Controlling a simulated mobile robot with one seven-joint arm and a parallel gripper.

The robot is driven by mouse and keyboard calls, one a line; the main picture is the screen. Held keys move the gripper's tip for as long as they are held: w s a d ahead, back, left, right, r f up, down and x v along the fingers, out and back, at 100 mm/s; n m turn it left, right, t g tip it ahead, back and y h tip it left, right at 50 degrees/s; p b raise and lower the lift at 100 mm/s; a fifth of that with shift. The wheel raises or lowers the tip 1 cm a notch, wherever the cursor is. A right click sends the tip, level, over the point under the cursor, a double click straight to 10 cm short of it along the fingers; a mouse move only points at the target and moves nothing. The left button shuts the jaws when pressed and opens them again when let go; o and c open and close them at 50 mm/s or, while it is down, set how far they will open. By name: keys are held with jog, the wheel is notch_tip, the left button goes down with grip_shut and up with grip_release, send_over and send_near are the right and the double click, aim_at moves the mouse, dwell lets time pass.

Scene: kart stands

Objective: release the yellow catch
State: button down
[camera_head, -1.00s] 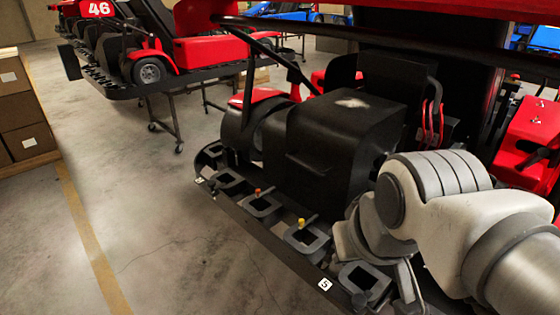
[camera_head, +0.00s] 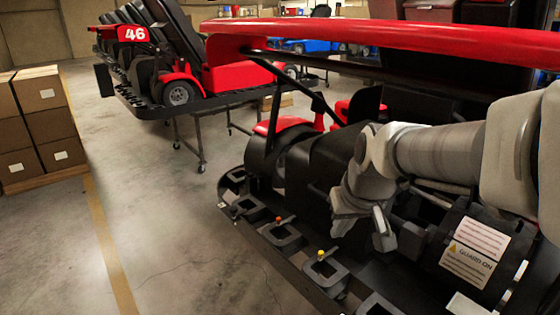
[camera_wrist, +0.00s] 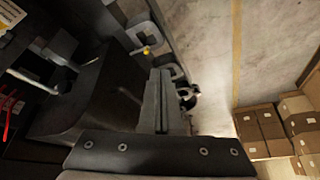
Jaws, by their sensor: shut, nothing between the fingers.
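The yellow catch (camera_head: 321,253) is a small round knob on a grey rectangular bracket (camera_head: 335,272) along the front kart's black side rail. It also shows in the wrist view (camera_wrist: 146,50), just beyond my gripper's fingertips. My gripper (camera_head: 383,238) is shut and empty, to the right of the yellow catch and apart from it in the head view. Its grey fingers (camera_wrist: 160,72) lie side by side in the wrist view. I cannot tell their height above the rail.
An orange knob (camera_head: 278,220) sits on the neighbouring bracket. A black boxy cover (camera_head: 310,170) stands behind the brackets. A "GUARD ON" label (camera_head: 475,250) is at the right. A red bar (camera_head: 400,35) spans above. Cardboard boxes (camera_head: 45,120) stand left; the floor between is clear.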

jog(key=w+d+f+g+p, duration=0.1)
jog(key=w+d+f+p, duration=0.1)
jog(key=w+f, duration=1.3)
jog(key=shift+w+n+p, duration=0.35)
jog(key=shift+w+n, duration=0.05)
jog(key=shift+w, duration=0.75)
jog(key=shift+d, duration=0.1)
jog(key=x, duration=1)
